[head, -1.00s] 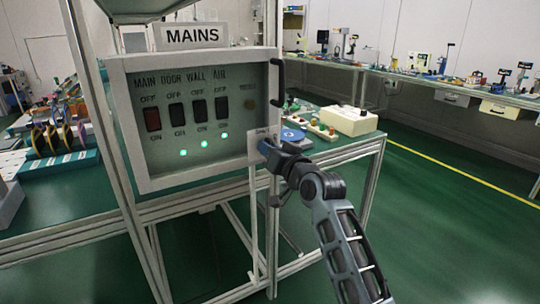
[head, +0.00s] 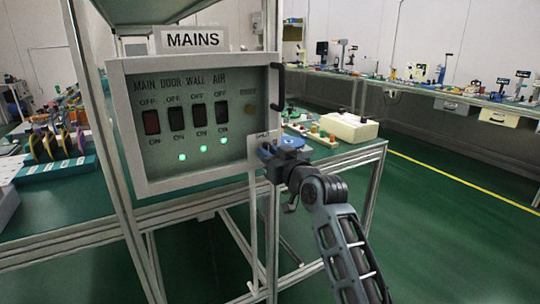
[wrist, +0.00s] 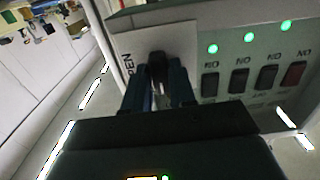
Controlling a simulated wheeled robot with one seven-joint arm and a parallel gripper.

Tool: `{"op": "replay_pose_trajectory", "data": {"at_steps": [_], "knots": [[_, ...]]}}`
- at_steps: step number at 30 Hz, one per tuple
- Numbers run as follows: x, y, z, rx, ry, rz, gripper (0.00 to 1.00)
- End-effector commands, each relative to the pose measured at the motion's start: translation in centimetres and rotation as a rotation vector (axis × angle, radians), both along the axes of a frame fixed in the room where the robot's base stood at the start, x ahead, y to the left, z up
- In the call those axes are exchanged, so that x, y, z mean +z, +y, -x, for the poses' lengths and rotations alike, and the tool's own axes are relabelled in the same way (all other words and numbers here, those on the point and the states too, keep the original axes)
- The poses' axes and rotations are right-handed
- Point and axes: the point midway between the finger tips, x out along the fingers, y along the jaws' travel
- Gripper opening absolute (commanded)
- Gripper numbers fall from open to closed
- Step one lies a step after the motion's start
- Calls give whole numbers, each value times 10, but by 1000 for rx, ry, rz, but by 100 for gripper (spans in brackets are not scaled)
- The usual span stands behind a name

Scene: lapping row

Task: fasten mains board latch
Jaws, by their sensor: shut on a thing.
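The mains board (head: 130,95) is a pale grey box under a MAINS sign, with a recessed panel of one red and three dark switches. Its latch is at the lower right corner, on a small pale plate with lettering (head: 264,137). My gripper (head: 265,155) is at that plate. In the wrist view the dark latch knob (wrist: 157,66) is between the blue fingers of my gripper (wrist: 160,88), which are shut on it. The lettering OPEN shows beside the knob. The fingers hide part of the latch, so its exact angle is unclear.
Three green lamps (head: 203,148) glow below the switches. A black handle (head: 278,88) stands on the board's right edge. The green floor at right is clear.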

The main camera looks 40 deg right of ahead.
Motion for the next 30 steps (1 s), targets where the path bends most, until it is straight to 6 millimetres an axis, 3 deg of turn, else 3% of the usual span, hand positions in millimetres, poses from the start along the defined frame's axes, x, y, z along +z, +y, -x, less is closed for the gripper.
{"op": "replay_pose_trajectory", "data": {"at_steps": [6, 7, 13, 22, 30], "knots": [[-1, 0, 0, 0, 3, -1, 0], [-1, 0, 0, 0, 3, -1, 27], [-1, 0, 0, 0, 2, -2, 45], [-1, 1, 4, 0, 1, -1, 45], [-1, 12, 43, -1, 2, -2, 45]]}}
